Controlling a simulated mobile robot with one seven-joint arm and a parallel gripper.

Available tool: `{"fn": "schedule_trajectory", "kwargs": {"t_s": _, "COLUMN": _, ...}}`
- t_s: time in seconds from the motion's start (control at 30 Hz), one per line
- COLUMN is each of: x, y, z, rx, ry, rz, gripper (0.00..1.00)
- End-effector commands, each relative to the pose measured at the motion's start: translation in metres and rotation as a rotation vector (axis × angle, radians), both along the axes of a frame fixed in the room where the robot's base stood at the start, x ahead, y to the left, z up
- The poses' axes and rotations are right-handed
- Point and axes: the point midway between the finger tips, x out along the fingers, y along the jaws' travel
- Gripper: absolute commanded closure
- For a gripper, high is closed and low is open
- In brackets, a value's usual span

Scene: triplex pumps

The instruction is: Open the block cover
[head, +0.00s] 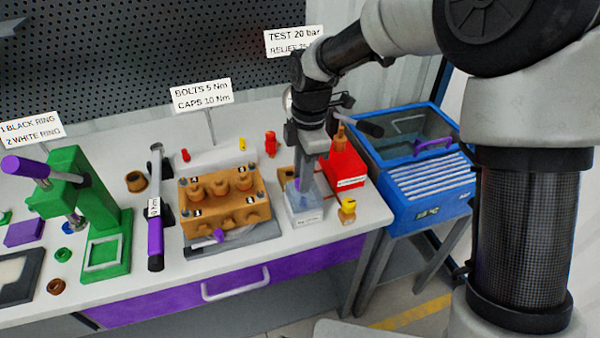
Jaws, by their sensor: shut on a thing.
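The block cover (305,205) looks like a clear, pale box with a small label on its front, at the right part of the bench. A bit of purple, apparently its handle (297,184), shows at my fingertips. My gripper (303,182) points down from above and is shut on that handle. The fingers hide most of the handle and part of what is under the cover. Whether the cover is raised from its base cannot be told.
An orange pump block (225,213) stands left of the cover. A red box (343,172) is close behind right, a small yellow-and-brown part (348,210) at front right. A blue cabinet (425,190) with a clear lid stands further right. A green press (85,205) is far left.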

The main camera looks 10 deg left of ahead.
Motion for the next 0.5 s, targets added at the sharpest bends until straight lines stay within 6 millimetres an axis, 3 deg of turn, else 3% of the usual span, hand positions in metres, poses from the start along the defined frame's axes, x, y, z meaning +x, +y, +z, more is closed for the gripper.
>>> {"fn": "schedule_trajectory", "kwargs": {"t_s": 0.5, "x": 0.019, "y": -0.029, "z": 0.012, "rx": 0.291, "ry": 0.177, "rz": -0.005, "gripper": 1.0}}
